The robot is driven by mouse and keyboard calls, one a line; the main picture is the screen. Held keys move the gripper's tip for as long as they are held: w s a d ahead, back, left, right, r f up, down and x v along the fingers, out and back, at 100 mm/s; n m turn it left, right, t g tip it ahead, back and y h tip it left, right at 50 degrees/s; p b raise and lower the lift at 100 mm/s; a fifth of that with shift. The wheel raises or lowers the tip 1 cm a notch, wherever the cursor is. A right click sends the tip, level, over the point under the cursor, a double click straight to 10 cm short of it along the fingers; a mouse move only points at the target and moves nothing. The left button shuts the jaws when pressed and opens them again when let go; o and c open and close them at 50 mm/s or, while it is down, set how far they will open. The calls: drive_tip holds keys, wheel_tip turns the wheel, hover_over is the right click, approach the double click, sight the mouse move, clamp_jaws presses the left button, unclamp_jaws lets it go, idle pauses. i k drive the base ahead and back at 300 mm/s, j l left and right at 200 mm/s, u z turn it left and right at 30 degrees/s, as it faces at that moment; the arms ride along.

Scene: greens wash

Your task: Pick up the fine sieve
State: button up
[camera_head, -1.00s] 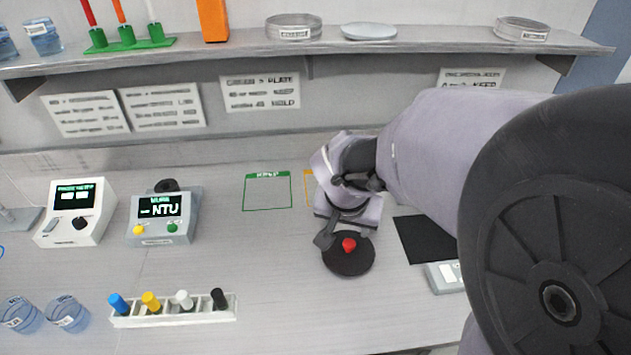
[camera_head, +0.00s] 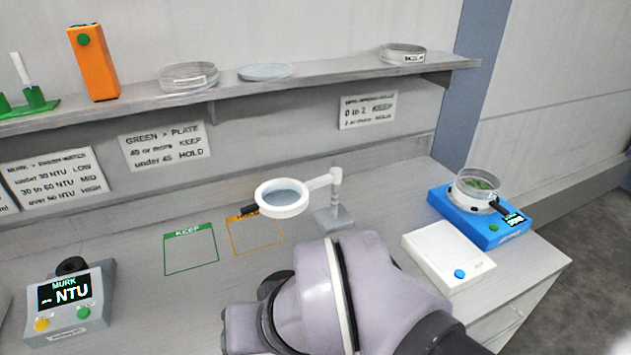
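I cannot tell for sure which item is the fine sieve. A round, clear-walled dish with a label too blurred to read (camera_head: 188,77) stands on the shelf. A similar labelled round dish (camera_head: 402,54) stands farther right on the shelf. A white ring with a pale disc and a short black handle (camera_head: 283,198) is at the end of a stand's arm above the bench. A round vessel with green bits and a black handle (camera_head: 476,190) sits on a blue scale (camera_head: 500,232). My arm crosses the bottom middle; my gripper's fingers are not seen.
A shelf (camera_head: 330,80) runs along the wall with a pale plate (camera_head: 265,72) and an orange box (camera_head: 93,62). The green KEEP square (camera_head: 191,250) and orange square (camera_head: 258,235) are empty. A white device (camera_head: 448,255) and NTU meter (camera_head: 72,298) flank the bench.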

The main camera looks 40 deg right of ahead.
sight(494, 183)
drive_tip(key=z, duration=2.2)
drive_tip(key=i+l+u, duration=0.45)
drive_tip(key=l, duration=0.25)
drive_tip(key=i+l+u, duration=0.1)
drive_tip(key=l+u, duration=0.15)
drive_tip(key=i+l+u, duration=0.25)
drive_tip(key=l, duration=0.3)
drive_tip(key=l+u, duration=0.25)
drive_tip(key=l, duration=0.15)
drive_tip(key=l+u, duration=0.2)
drive_tip(key=l, duration=0.25)
